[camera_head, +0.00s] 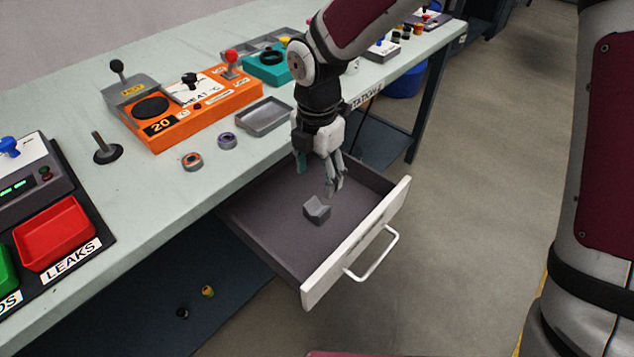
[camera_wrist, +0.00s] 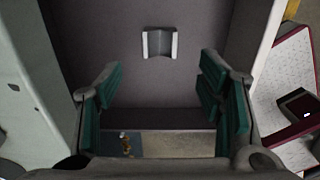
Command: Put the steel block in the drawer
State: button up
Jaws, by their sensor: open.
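The steel block (camera_head: 317,210), small and grey with a V-shaped notch on top, sits on the floor of the open drawer (camera_head: 270,220). The drawer is pulled out from under the table and has a white front with a handle. My gripper (camera_head: 318,178) is above the drawer, open and empty, apart from the block. In the wrist view the block (camera_wrist: 159,43) lies on the drawer floor (camera_wrist: 200,75), beyond my spread green fingertips (camera_wrist: 160,95). Nothing hides the block in either view.
The table (camera_head: 130,195) holds an orange heater unit (camera_head: 195,108), an empty grey tray (camera_head: 263,117), two small rings (camera_head: 192,161), a black peg stand (camera_head: 106,148) and a red bin (camera_head: 54,232). The drawer handle (camera_head: 375,257) juts out over clear floor.

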jog(key=shift+r, duration=0.75)
jog(key=s+d+r+m+h, duration=0.1)
jog(key=s+d+r+m, duration=0.45)
jog(key=d, duration=0.25)
jog(key=s+d+r+m+h, duration=0.1)
jog(key=s+d+r+m, duration=0.3)
jog(key=d+r+m, duration=0.3)
jog(key=s+d+r+m+y, duration=0.1)
jog(key=s+d+m, duration=0.2)
jog(key=s+m, duration=0.5)
jog(key=s+d+r+m+y, duration=0.1)
jog(key=s+d+m, duration=0.3)
jog(key=s+m, duration=0.4)
jog(key=s+r, duration=0.1)
jog(key=s, duration=0.3)
jog(key=shift+d, duration=0.2)
